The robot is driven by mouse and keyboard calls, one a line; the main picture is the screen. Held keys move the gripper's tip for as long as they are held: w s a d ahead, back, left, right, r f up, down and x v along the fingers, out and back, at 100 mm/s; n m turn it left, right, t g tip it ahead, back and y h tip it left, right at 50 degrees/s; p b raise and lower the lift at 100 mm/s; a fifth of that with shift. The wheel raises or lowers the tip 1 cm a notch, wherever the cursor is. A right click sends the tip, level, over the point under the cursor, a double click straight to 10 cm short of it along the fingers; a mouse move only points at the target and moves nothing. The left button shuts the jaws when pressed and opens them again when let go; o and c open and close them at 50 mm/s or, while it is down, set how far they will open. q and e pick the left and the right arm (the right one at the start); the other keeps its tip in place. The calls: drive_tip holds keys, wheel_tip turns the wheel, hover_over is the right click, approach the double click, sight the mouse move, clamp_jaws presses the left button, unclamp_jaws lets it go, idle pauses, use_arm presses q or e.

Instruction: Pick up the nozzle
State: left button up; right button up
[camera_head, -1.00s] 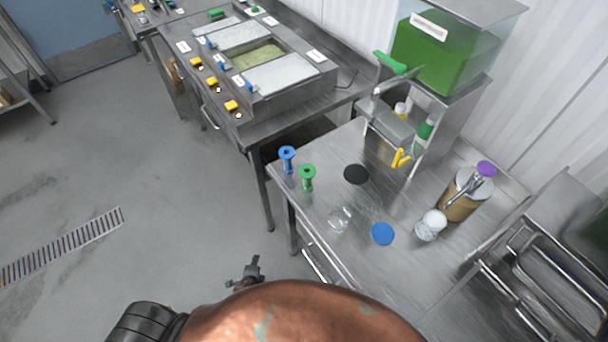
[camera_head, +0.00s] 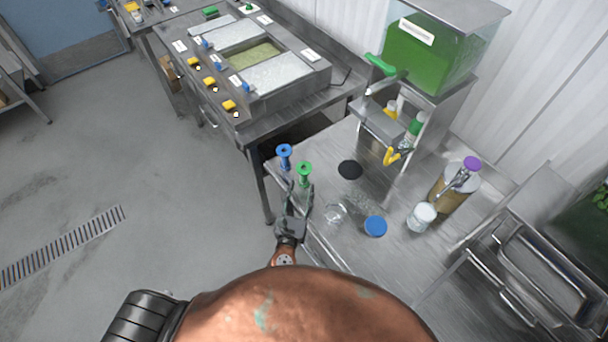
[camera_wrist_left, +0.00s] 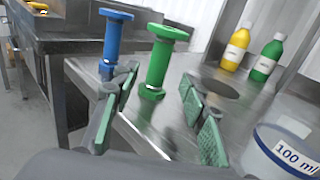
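A blue spool-shaped nozzle (camera_head: 284,157) and a green one (camera_head: 304,172) stand upright near the left corner of the steel table (camera_head: 385,270). My left gripper (camera_head: 301,192) is open just in front of the green nozzle, at the table edge. In the left wrist view the green nozzle (camera_wrist_left: 160,65) stands ahead, lined up with the gap between the green-padded fingers (camera_wrist_left: 158,108). The blue nozzle (camera_wrist_left: 113,45) stands beyond the left finger. Neither nozzle is held. My right gripper is not in view.
A clear cup (camera_head: 335,213), a black disc (camera_head: 350,169), a blue disc (camera_head: 375,226) and a white-topped jar (camera_head: 421,216) are to the right. In the left wrist view a container labelled 100 ml (camera_wrist_left: 288,150) is close to the right finger. Yellow (camera_wrist_left: 236,48) and green (camera_wrist_left: 268,58) bottles stand behind.

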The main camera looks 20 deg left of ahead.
sight(303, 180)
use_arm(q)
drive_tip(key=w, duration=0.6)
drive_tip(key=shift+a+p, duration=0.3)
drive_tip(key=shift+p, duration=0.1)
drive_tip(key=shift+c, duration=0.3)
clamp_jaws()
